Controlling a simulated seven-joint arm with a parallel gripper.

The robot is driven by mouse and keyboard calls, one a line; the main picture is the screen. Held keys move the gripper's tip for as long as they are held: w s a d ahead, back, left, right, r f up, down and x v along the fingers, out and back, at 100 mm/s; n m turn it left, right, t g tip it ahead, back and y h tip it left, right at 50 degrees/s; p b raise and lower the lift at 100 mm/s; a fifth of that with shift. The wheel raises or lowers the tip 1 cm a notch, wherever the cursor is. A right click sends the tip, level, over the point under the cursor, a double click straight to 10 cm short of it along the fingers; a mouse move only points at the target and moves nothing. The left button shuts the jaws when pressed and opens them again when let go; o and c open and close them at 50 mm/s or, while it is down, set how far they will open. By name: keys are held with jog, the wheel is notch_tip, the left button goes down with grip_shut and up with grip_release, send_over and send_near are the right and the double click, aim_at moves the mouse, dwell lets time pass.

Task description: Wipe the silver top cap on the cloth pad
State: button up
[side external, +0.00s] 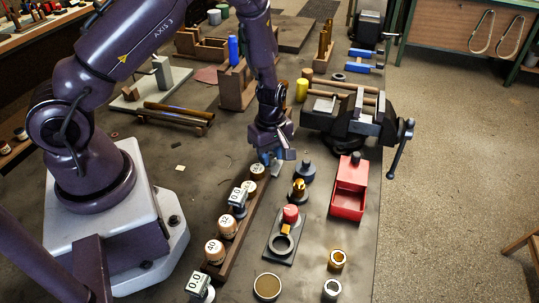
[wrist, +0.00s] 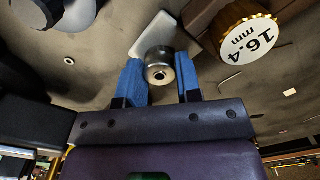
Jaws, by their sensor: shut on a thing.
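My gripper (wrist: 159,78) has blue fingers and is shut on the silver top cap (wrist: 159,74), a small round metal piece with a dark hole in its middle. A pale, flat, rounded piece (wrist: 147,36) lies just beyond the cap in the wrist view. It may be the cloth pad, and I cannot tell whether the cap touches it. In the side view my gripper (side external: 268,158) points down over the bench, beside the far end of the wooden gauge rack. The cap is too small to make out there.
The wooden rack (side external: 237,238) with several numbered round gauges runs close to my gripper; the 16.4 mm gauge (wrist: 243,38) looms right of it.

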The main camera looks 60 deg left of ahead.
jog(key=shift+s, duration=0.15)
jog(key=shift+s+d, duration=0.65)
jog(key=shift+d, duration=0.05)
jog(key=shift+w, duration=0.1)
jog(key=shift+w+a, duration=0.2)
jog(key=shift+a, duration=0.05)
jog(key=shift+w+a+r, duration=0.1)
jog(key=shift+a+r, duration=0.1)
jog(key=shift+r, duration=2.35)
